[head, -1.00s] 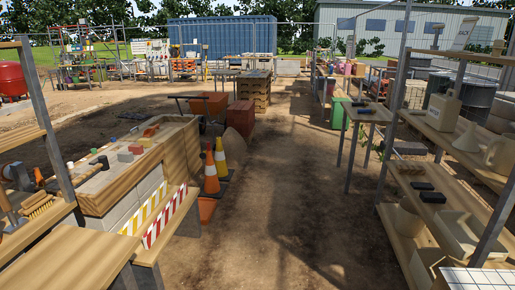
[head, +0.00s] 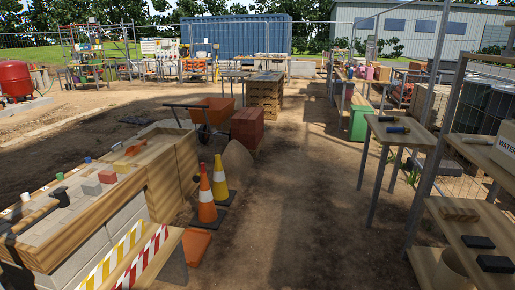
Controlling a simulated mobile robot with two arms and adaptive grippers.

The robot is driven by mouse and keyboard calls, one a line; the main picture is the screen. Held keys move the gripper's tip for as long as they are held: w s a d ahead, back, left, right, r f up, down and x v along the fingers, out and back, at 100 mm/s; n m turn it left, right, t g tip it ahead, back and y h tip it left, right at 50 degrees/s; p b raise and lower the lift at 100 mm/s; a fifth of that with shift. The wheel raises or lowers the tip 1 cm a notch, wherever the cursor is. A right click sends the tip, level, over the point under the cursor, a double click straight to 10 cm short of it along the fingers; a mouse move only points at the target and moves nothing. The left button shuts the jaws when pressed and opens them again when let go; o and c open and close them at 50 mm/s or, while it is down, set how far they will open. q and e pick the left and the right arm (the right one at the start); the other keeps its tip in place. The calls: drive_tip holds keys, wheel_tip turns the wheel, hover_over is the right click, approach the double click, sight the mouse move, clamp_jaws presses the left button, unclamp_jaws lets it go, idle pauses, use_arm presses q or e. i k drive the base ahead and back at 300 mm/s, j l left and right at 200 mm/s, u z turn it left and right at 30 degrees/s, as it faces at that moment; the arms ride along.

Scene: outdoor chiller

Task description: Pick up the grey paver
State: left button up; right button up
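A small grey block (head: 91,187), which looks like the grey paver, lies on the wooden-framed bench (head: 48,243) at the left in the head view. A red block (head: 107,177) is just behind it, and a whitish block (head: 121,167) is farther back. A black tool (head: 60,197) lies to its left. Neither of my grippers is in view, so I cannot see whether they are open or shut.
Orange (head: 206,200) and yellow (head: 220,178) cones stand beside the bench. An orange wheelbarrow (head: 215,110) and red stack (head: 247,127) are farther back. A shelf (head: 470,235) and small table (head: 400,133) stand at the right. The dirt path between is clear.

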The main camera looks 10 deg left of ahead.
sight(91, 188)
drive_tip(key=i+u, duration=0.35)
drive_tip(key=i+l+u, duration=0.3)
drive_tip(key=i, duration=0.2)
drive_tip(key=i+l+u, duration=0.2)
drive_tip(key=i+u, duration=0.15)
drive_tip(key=i, duration=0.05)
